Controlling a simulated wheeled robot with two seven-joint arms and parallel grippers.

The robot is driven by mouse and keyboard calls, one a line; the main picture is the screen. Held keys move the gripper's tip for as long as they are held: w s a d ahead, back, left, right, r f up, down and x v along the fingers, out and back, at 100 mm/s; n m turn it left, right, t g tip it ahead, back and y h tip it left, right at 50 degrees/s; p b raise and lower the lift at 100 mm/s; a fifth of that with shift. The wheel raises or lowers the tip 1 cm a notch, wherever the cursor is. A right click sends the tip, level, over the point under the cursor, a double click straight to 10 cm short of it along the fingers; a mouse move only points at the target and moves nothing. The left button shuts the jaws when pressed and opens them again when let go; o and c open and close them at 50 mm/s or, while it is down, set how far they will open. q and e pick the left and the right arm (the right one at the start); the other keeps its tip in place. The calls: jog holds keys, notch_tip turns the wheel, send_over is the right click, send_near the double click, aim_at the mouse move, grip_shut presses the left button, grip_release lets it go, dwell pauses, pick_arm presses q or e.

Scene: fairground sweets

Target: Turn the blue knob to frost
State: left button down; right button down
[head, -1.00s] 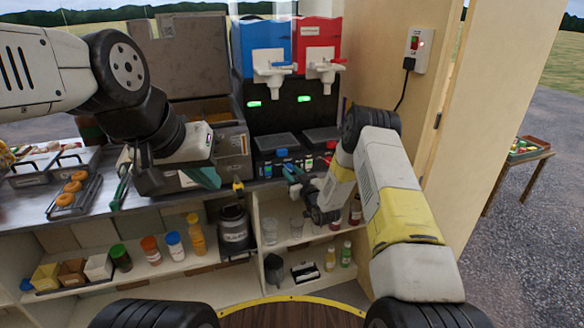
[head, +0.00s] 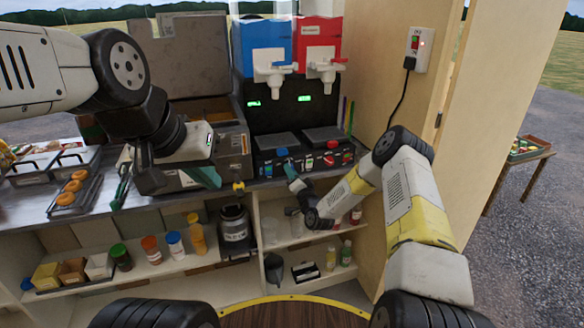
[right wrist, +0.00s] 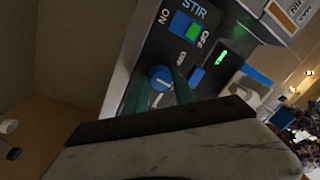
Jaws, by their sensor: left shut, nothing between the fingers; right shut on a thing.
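The blue knob (right wrist: 159,77) is on the dark control panel of the blue-tanked machine, and a white pointer line crosses its face. My right gripper (right wrist: 160,90) is shut on it, with a green finger on each side. An OFF label is beside the knob; I cannot make out a frost mark, and the fingers hide part of the panel. In the head view my right gripper (head: 288,166) is at the panel below the blue tank (head: 263,45). My left gripper (head: 207,177) is shut and empty over the counter at the left.
A red tank (head: 318,42) with its own panel and red knob stands right beside the blue one. Doughnuts (head: 73,186) lie on a rack at left. A wooden side wall bounds the right.

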jog(key=m+h, duration=0.1)
jog(key=m, duration=1)
jog(key=shift+a+m+t+h, duration=0.15)
jog(key=shift+m+t+h, duration=0.15)
jog(key=shift+m+h, duration=0.1)
jog(key=shift+m, duration=0.3)
jog(key=c, duration=1)
grip_release()
jog(key=shift+c, duration=0.2)
jog(key=shift+s, duration=0.1)
jog(key=v, duration=0.7)
jog(key=shift+s, duration=0.4)
